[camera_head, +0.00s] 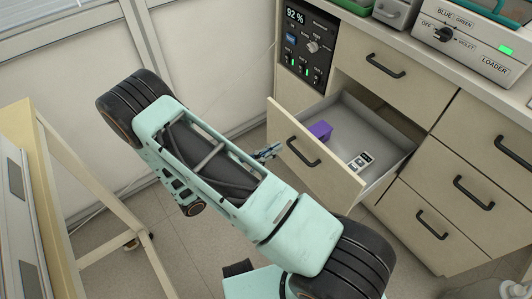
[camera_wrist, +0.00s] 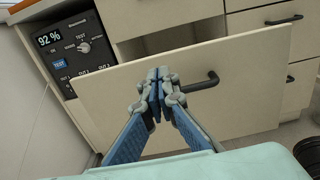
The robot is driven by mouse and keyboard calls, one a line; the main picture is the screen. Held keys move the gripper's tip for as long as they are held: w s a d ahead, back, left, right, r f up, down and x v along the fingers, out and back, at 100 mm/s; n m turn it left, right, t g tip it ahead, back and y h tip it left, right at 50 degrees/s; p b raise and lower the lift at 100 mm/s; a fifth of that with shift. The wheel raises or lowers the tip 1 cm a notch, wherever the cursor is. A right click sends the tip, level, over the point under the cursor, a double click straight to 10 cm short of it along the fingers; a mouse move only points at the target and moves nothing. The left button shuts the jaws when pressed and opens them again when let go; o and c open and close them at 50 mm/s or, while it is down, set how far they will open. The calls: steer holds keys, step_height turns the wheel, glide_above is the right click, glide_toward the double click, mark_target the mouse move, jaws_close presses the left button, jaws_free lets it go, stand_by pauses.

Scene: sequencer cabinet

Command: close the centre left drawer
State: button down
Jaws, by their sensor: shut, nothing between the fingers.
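The centre left drawer (camera_head: 311,172) stands pulled out of the cabinet in the head view, with a black handle (camera_head: 303,152) on its pale front. Inside it lie a purple block (camera_head: 320,131) and a small black-and-white labelled item (camera_head: 361,161). My gripper (camera_head: 268,151) is in front of the drawer front, left of the handle, mostly hidden behind my arm. In the wrist view my gripper (camera_wrist: 157,85) is shut and empty, its fingertips over the drawer front (camera_wrist: 110,95), just left of the handle (camera_wrist: 202,84). I cannot tell whether they touch it.
A control panel (camera_head: 307,48) reading 92 % is left of the drawers. A closed drawer (camera_head: 370,70) is above, and other closed drawers (camera_head: 431,222) are at the right. A wooden-edged table (camera_head: 65,150) stands at the left. Floor (camera_head: 120,240) shows between it and the cabinet.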

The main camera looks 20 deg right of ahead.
mark_target(304, 132)
steer(key=b+x, duration=0.1)
steer(key=x, duration=0.7)
steer(key=shift+w+d, duration=0.15)
steer(key=shift+d, duration=0.1)
steer(key=b+x, duration=0.1)
steer(key=x, duration=2.7)
steer(key=shift+f, duration=0.15)
